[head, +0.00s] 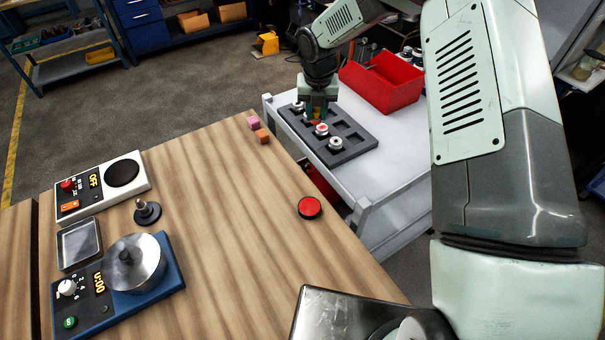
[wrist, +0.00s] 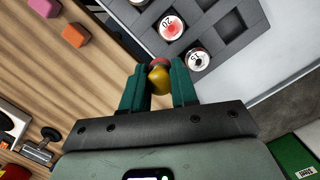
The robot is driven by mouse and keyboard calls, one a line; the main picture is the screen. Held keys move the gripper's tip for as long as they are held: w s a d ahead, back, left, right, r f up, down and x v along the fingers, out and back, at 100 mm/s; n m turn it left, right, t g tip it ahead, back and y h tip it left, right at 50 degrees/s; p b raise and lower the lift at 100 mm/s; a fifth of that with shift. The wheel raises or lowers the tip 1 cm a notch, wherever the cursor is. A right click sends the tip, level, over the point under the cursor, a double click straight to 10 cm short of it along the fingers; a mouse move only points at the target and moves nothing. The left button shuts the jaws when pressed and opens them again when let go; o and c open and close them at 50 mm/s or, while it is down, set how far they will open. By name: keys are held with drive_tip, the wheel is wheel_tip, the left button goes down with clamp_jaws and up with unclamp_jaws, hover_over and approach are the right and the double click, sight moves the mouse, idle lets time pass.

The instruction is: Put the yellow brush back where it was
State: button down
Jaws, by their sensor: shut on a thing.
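My gripper (head: 318,108) is over the dark grey compartment tray (head: 352,153) on the white cart. In the wrist view my gripper (wrist: 157,85) has green fingers, shut on a small rounded yellow thing (wrist: 159,80), which I take to be the yellow brush. A reddish part (wrist: 158,62) shows just beyond it; I cannot tell whether it belongs to the brush. The lower end of the held thing is hidden, so I cannot tell whether it touches the tray. Round white-rimmed pieces sit in the tray, one marked 20 (wrist: 172,27) with a red top.
A red bin (head: 383,82) stands behind the tray on the cart. The wooden table holds a pink cube (head: 253,123), an orange cube (head: 262,136), a red button (head: 310,207), a black knobbed piece (head: 147,212), a white device (head: 103,186) and a blue device (head: 118,285). The table's middle is clear.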

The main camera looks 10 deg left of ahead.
drive_tip(key=s+a+f+n, duration=0.15)
drive_tip(key=s+n, duration=0.45)
drive_tip(key=s, duration=0.6)
hover_over(298, 186)
drive_tip(key=shift+n+g+y, duration=0.3)
drive_tip(key=shift+n+y, duration=0.1)
drive_tip(key=f, duration=0.6)
drive_tip(key=shift+s+d+f, duration=0.2)
drive_tip(key=shift+f, duration=2.15)
drive_tip(key=c, duration=0.9)
unclamp_jaws()
drive_tip(key=shift+f, duration=0.1)
drive_tip(key=shift+o, duration=0.2)
